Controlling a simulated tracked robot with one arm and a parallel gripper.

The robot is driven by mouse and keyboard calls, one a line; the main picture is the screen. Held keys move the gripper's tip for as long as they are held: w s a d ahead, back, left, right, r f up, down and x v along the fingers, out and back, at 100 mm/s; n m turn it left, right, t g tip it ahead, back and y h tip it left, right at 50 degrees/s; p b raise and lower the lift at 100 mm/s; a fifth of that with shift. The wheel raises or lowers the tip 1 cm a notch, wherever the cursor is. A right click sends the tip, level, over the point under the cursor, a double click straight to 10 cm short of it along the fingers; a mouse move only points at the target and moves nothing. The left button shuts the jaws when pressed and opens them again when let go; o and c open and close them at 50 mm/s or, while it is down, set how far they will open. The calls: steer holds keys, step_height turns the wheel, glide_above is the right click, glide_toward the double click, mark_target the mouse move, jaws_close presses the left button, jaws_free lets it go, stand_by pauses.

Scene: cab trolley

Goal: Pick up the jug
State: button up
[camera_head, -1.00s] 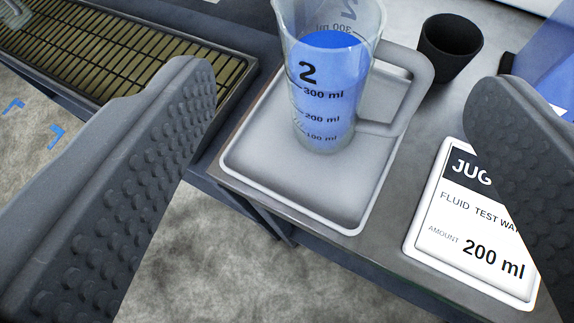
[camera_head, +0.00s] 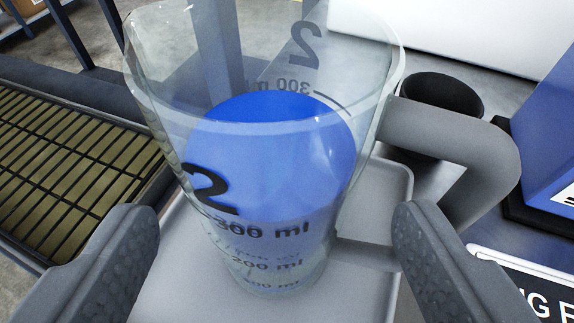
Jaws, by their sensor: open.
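The jug (camera_head: 275,215) is a clear measuring jug marked "2" with millilitre lines, holding blue fluid to a little above the 300 ml mark. It stands upright on a light grey tray (camera_head: 165,285). Its grey handle (camera_head: 455,150) points to the right. My gripper (camera_head: 270,235) is open, with one dark studded finger at the left of the jug and the other at the right, below the handle in the picture. The jug's body shows between the fingers. I cannot tell whether either finger touches it.
A black cup (camera_head: 440,95) stands behind the handle. A blue box (camera_head: 545,130) is at the right edge. A yellowish grated tray (camera_head: 65,165) is at the left.

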steer(key=shift+x, duration=2.65)
steer(key=shift+c, duration=0.3)
steer(key=c, duration=0.8)
